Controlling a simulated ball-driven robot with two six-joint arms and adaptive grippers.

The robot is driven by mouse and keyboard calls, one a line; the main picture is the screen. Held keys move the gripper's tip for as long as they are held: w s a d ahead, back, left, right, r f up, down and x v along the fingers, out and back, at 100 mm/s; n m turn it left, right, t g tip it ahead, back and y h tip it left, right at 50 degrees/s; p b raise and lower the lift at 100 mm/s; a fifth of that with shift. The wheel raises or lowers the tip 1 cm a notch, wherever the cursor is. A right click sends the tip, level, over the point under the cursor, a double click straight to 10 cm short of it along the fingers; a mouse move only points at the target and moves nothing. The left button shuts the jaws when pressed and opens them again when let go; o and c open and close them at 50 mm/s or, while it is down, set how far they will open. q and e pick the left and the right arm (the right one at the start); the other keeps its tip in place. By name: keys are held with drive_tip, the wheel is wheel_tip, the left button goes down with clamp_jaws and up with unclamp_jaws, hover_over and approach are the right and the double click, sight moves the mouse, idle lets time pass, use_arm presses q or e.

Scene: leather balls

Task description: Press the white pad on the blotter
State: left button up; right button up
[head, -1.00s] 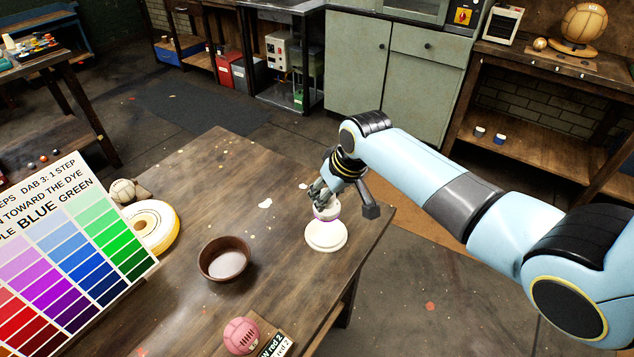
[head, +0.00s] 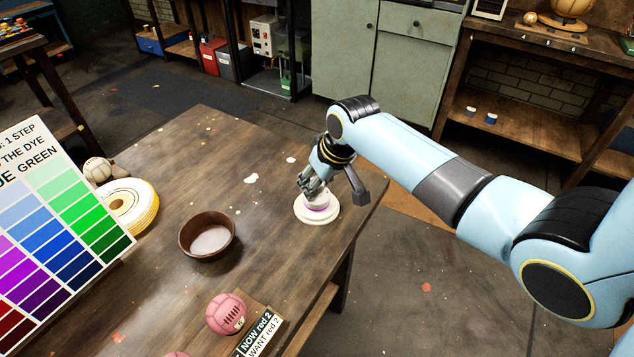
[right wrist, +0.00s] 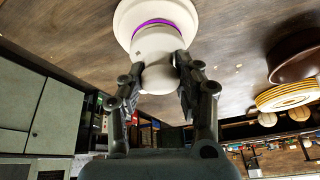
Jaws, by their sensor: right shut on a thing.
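The white pad (head: 319,199) is a rounded white piece with a purple band near its lower edge. My right gripper (head: 308,184) is shut on it from above. The pad sits over a round white disc, seemingly the blotter (head: 301,212), near the right edge of the table. In the right wrist view the pad (right wrist: 158,62) is between my right gripper's two fingers (right wrist: 159,76), with the disc (right wrist: 124,20) beyond the purple band. I cannot tell whether pad and disc touch. My left gripper is not in view.
A brown bowl (head: 185,242) stands left of the disc on the wooden table (head: 220,170).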

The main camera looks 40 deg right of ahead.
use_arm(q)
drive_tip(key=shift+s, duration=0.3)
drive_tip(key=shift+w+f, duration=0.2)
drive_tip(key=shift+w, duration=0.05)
use_arm(e)
drive_tip(key=shift+f, duration=0.3)
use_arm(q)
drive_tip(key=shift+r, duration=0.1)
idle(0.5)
use_arm(e)
wheel_tip(320, 180, up, 5)
drive_tip(key=p, duration=0.5)
drive_tip(key=shift+r+p, duration=0.1)
drive_tip(key=shift+p, duration=0.2)
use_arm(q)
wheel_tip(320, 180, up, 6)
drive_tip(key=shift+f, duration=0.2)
